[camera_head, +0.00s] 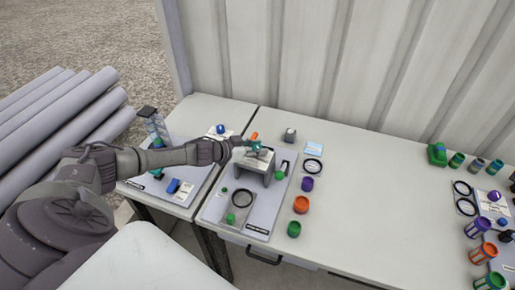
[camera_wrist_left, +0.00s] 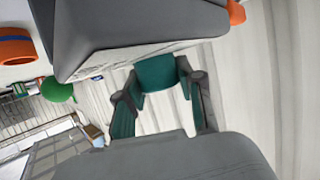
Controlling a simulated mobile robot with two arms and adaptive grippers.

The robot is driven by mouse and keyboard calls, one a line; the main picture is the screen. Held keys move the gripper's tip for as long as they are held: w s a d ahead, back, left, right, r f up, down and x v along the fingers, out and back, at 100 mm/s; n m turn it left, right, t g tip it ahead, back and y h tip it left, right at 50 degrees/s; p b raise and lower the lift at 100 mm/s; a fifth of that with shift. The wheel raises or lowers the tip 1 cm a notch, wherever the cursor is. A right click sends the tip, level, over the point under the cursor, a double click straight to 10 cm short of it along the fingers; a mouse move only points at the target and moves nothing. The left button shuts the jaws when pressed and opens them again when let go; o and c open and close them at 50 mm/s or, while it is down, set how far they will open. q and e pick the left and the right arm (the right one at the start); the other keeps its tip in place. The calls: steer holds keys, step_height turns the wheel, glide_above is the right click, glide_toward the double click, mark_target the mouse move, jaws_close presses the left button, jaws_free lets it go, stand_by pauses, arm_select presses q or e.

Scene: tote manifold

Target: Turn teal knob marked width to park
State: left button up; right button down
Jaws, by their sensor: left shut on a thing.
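My left gripper (camera_head: 243,143) reaches in from the left to the top of the grey raised block (camera_head: 254,167) on the near-center board. It is shut on a teal knob (camera_wrist_left: 157,73), which shows between the fingers in the left wrist view. In the head view the teal knob (camera_head: 254,144) shows at the fingertips and is partly covered by the gripper. A white label plate lies by the block's top, but its words are too small to read, so I cannot tell the knob's setting. My right gripper is not in view.
An orange part (camera_head: 255,136) stands just behind the knob. A green knob (camera_head: 280,175) is beside the block. The board (camera_head: 212,208) also holds a black ring. The middle right tabletop is clear.

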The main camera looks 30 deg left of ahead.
arm_select(q)
steer(key=shift+w+a+f+m+g+h+b, duration=0.1)
steer(key=shift+m+g+h+b, duration=0.4)
steer(key=shift+m+h+b, duration=0.45)
steer(key=m+g+h+b, duration=0.5)
steer(key=m+g+b, duration=0.1)
steer(key=b, duration=0.5)
steer(key=shift+f+m, duration=0.1)
steer(key=shift+m, duration=0.15)
steer(key=shift+r+m+g+b, duration=0.2)
steer(key=shift+m+g+b, duration=0.1)
steer(key=shift+b, duration=0.25)
steer(key=o, duration=1.2)
steer(key=shift+c, duration=0.2)
steer(key=v, duration=1.2)
